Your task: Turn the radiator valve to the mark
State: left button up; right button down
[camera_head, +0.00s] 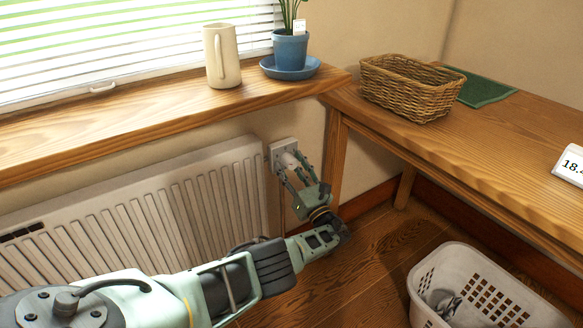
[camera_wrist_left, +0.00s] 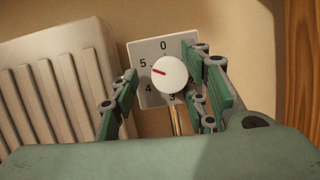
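The radiator valve is a round white knob (camera_wrist_left: 170,75) on a square grey plate (camera_wrist_left: 150,48) with printed numbers. In the left wrist view its red pointer points left, between 5 and 4 and closer to 5. The 0 is at the top; part of the number ring is hidden by the knob and fingers. In the head view the plate (camera_head: 277,148) is on the wall at the radiator's right end. My left gripper (camera_head: 301,165) is open at the knob, its fingers (camera_wrist_left: 162,82) on either side. A gap shows on the knob's left; contact on the right is unclear.
The white radiator (camera_head: 160,205) is left of the valve, under a wooden sill (camera_head: 150,110) with a cream mug (camera_head: 222,58) and a potted plant (camera_head: 290,50). A desk leg (camera_head: 335,155) stands close on the right. A white laundry basket (camera_head: 480,290) is on the floor.

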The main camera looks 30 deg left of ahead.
pick_arm(q)
jog(key=shift+w, duration=0.1)
jog(key=shift+d+f, duration=0.1)
jog(key=shift+d, duration=0.15)
jog(key=v, duration=1.1)
jog(key=shift+s+d, duration=0.2)
jog(key=shift+f, duration=0.1)
